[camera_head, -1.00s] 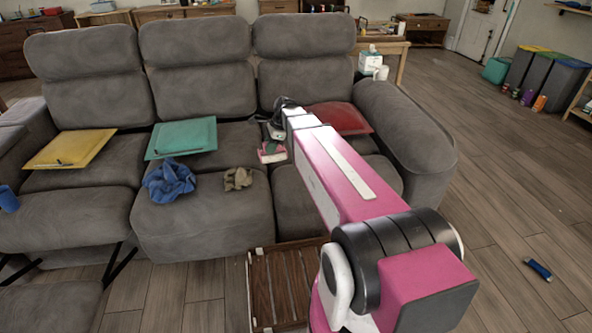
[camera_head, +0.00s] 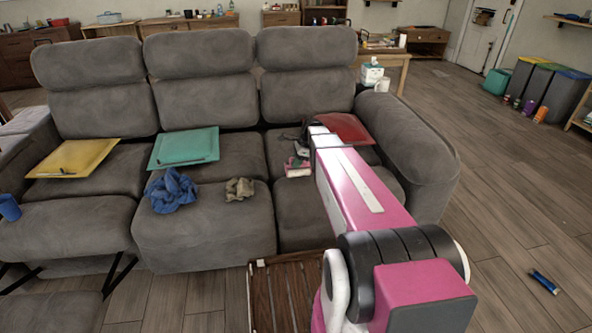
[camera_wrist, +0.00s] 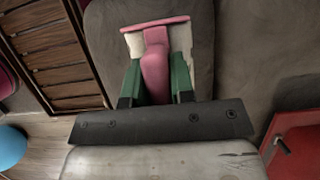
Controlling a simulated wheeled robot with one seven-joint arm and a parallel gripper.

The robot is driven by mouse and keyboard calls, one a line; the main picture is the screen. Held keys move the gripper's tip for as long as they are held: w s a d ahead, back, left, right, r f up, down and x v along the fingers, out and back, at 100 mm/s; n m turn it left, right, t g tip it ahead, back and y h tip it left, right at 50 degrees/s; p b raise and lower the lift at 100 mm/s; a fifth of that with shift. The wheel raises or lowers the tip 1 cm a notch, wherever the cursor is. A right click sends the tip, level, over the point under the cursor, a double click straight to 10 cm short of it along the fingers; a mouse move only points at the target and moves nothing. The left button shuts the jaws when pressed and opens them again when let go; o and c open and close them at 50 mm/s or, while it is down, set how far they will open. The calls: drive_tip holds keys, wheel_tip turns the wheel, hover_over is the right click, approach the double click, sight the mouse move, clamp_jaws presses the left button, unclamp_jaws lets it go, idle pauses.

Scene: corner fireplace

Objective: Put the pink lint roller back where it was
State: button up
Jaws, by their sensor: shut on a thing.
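The pink lint roller (camera_wrist: 155,62) shows in the wrist view, with a pink handle and a pale head edged in pink. My gripper (camera_wrist: 157,80) has its two green fingers on either side of the pink handle and is shut on it. In the head view the lint roller (camera_head: 297,167) is at the far end of my arm, over the right seat of the grey sofa (camera_head: 215,218). My arm hides part of that seat. I cannot tell whether the roller touches the cushion.
A blue cloth (camera_head: 172,192) and a brown cloth (camera_head: 240,188) lie on the middle seat. A slatted wooden table (camera_head: 287,290) stands in front.

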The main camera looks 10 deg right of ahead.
drive_tip(key=shift+f, duration=1.9)
drive_tip(key=shift+f, duration=0.1)
drive_tip(key=o, duration=0.8)
drive_tip(key=v, duration=1.2)
drive_tip(key=shift+s+a+f+n+h, duration=0.7)
drive_tip(key=shift+s+f+n, duration=0.65)
drive_tip(key=shift+s+n, duration=1.95)
drive_tip(key=shift+s+a+f+n+h, duration=0.65)
drive_tip(key=shift+s+f+n, duration=0.75)
drive_tip(key=shift+s+n, duration=1.85)
drive_tip(key=shift+s+a+f+n+h, duration=0.5)
drive_tip(key=shift+s+f+n+h, duration=0.6)
drive_tip(key=shift+s+n, duration=2.2)
